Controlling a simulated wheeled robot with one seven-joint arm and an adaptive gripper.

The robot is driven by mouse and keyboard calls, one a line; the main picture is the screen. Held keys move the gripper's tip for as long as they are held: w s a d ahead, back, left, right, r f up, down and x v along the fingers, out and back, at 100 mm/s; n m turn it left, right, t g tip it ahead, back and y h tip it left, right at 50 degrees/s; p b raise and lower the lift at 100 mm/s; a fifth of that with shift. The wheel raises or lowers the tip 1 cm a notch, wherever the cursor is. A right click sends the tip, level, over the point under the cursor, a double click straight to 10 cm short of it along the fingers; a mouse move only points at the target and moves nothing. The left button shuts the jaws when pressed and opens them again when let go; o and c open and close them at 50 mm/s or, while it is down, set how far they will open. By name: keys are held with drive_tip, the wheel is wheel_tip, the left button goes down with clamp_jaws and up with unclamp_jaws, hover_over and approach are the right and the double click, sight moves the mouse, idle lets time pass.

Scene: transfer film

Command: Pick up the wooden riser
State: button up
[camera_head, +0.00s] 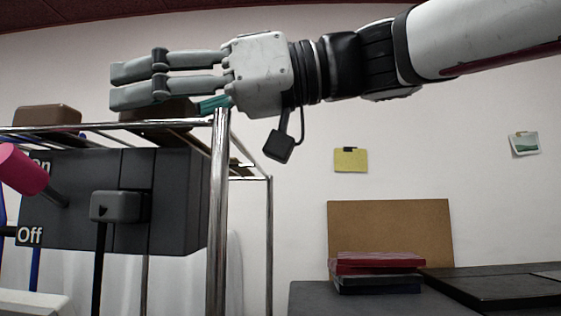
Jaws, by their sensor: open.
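My gripper (122,84) reaches in from the right above the top shelf of a metal rack. It is open, its fingers pointing left, with nothing seen between them. A dark brown block (160,111) lies on the shelf just below the fingers, partly hidden by them. A second brown block (47,115) with rounded top edges sits on the shelf to the left. Either could be the wooden riser; I cannot tell which. Whether the fingers touch the nearer block is unclear.
The chrome rack (217,215) has a thick upright post below my wrist. A teal item (214,103) lies by the gripper. A grey switch box (180,200) and a pink knob (22,169) are below.

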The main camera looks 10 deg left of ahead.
clamp_jaws()
drive_tip(key=shift+r, duration=0.2)
